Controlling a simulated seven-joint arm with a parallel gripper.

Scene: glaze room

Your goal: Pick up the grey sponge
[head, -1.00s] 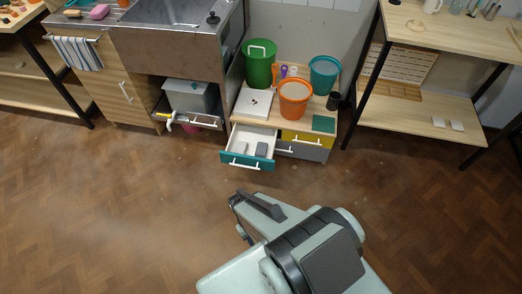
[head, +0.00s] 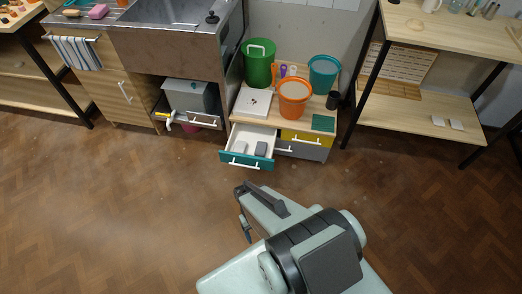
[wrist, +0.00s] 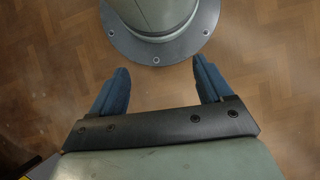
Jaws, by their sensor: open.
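A dark grey block (head: 261,148), which looks like the grey sponge, lies in the open teal-fronted drawer (head: 233,162) of the low cabinet in the head view. A paler grey piece (head: 241,147) lies to its left in the same drawer. My gripper (head: 243,214) is in front of the drawer, apart from it, over the floor. In the wrist view its two blue fingers (wrist: 162,85) are spread with nothing between them. The sponge does not show in the wrist view.
The low cabinet's top (head: 262,117) holds a green bucket (head: 259,65), an orange bucket (head: 294,98) and a teal bucket (head: 324,74). A yellow drawer (head: 307,138) and a grey drawer (head: 309,152) are beside the open one. The floor in front is clear.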

